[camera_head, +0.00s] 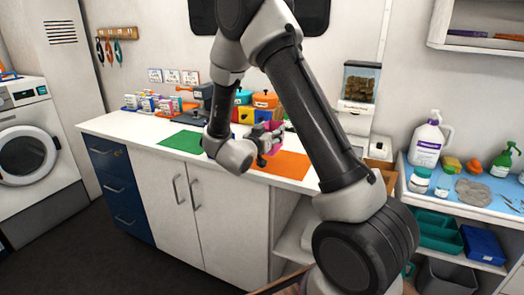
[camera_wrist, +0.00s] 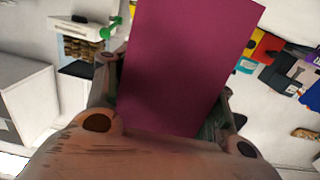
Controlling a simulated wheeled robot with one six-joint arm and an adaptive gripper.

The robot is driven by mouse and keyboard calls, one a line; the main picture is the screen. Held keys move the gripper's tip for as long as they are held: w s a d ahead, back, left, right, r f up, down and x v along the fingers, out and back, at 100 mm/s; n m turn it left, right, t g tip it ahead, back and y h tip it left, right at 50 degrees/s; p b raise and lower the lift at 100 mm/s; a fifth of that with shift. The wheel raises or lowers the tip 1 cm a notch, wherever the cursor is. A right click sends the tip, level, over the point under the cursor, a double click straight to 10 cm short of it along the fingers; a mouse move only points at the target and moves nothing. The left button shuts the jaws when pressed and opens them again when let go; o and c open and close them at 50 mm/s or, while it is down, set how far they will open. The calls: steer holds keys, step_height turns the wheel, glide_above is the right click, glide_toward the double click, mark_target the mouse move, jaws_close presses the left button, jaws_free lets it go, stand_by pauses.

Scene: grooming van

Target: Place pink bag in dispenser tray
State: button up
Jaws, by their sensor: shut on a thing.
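The pink bag (camera_wrist: 185,65) fills the middle of the wrist view as a flat magenta panel between my fingers. In the head view only a small pink part of it (camera_head: 276,139) shows beside my gripper (camera_head: 268,142), which is shut on it above the counter, near the orange mat. A clear dispenser with brown pieces (camera_head: 358,84) and a dark lid stands at the back right of the counter, right of my gripper and apart from it. It also shows in the wrist view (camera_wrist: 82,47). My arm partly hides its lower part, and I cannot make out its tray clearly.
A green mat (camera_head: 183,142) and an orange mat (camera_head: 283,165) lie on the white counter (camera_head: 135,128). Coloured pots (camera_head: 263,99) and small packets (camera_head: 150,103) stand behind. A blue-topped shelf at right holds a white pump bottle (camera_head: 427,143) and a green spray bottle (camera_head: 502,160).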

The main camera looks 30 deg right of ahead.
steer(key=f, duration=0.1)
steer(key=a+f, duration=0.1)
steer(key=f, duration=0.2)
steer(key=shift+w+a+f, duration=0.15)
steer(key=shift+a+f, duration=0.1)
steer(key=shift+f, duration=0.2)
steer(key=shift+f, duration=0.15)
steer(key=o, duration=1)
steer(key=shift+d, duration=0.1)
steer(key=shift+o, duration=0.2)
